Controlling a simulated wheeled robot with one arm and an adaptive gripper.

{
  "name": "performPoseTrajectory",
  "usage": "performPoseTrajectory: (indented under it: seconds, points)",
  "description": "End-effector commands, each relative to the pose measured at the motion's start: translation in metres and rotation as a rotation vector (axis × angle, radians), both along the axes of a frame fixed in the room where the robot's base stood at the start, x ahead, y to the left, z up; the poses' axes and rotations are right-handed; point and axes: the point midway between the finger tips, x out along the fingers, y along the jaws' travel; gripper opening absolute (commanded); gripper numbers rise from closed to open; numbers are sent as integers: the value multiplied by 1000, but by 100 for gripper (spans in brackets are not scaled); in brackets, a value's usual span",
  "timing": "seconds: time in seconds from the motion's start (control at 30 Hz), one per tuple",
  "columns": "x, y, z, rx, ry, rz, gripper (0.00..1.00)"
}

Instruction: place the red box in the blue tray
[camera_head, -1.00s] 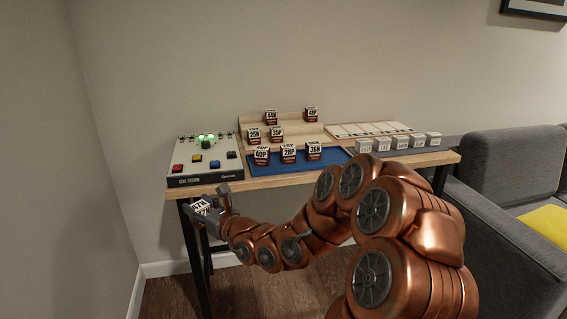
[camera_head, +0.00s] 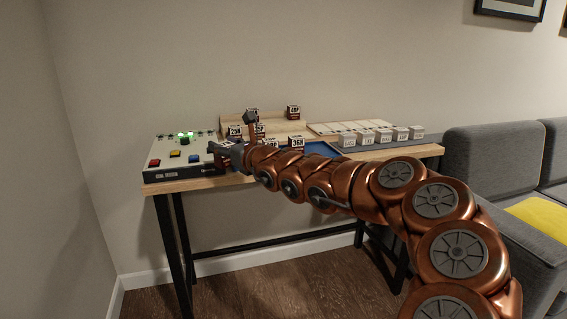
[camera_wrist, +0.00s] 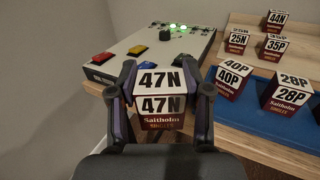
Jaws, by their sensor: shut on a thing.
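My gripper (camera_wrist: 160,98) is shut on a red box, a white and dark-red box labelled 47N (camera_wrist: 160,122), with one finger on each side. In the head view my gripper (camera_head: 236,150) is at the table's front left, by the control panel, and the held box cannot be made out clearly. The blue tray (camera_head: 324,149) lies on the table to the right, partly hidden behind my arm. It also shows at the right of the wrist view (camera_wrist: 258,92), with similar boxes 40P (camera_wrist: 232,76) and 28P (camera_wrist: 289,95) in it.
The control panel (camera_head: 174,163) with coloured buttons and green lights stands at the table's left. More labelled boxes, such as 44N (camera_wrist: 275,20), are behind the tray. White boxes (camera_head: 382,137) line the right side. A grey sofa (camera_head: 490,165) stands right of the table.

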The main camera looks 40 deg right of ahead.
Motion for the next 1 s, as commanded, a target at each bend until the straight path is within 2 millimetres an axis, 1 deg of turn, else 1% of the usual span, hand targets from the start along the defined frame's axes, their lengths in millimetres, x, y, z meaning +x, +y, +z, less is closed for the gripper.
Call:
performPoseTrajectory:
  seconds: [0.03, 0.13, 0.2, 0.37, 0.57, 0.7, 0.8, 1.0]
  points:
    - [-3, -13, 3, 1, -10, -22, 9]
    - [-9, -41, 10, 2, -11, -70, 9]
    - [-12, -57, 11, 4, -5, -98, 9]
    - [-22, -90, 17, 5, -7, -157, 9]
    - [-41, -143, 16, 1, -2, -256, 9]
    - [-58, -182, 14, 0, -2, -330, 9]
    - [-70, -208, 11, -3, 0, -381, 9]
    - [-88, -241, 7, -2, 0, -447, 9]
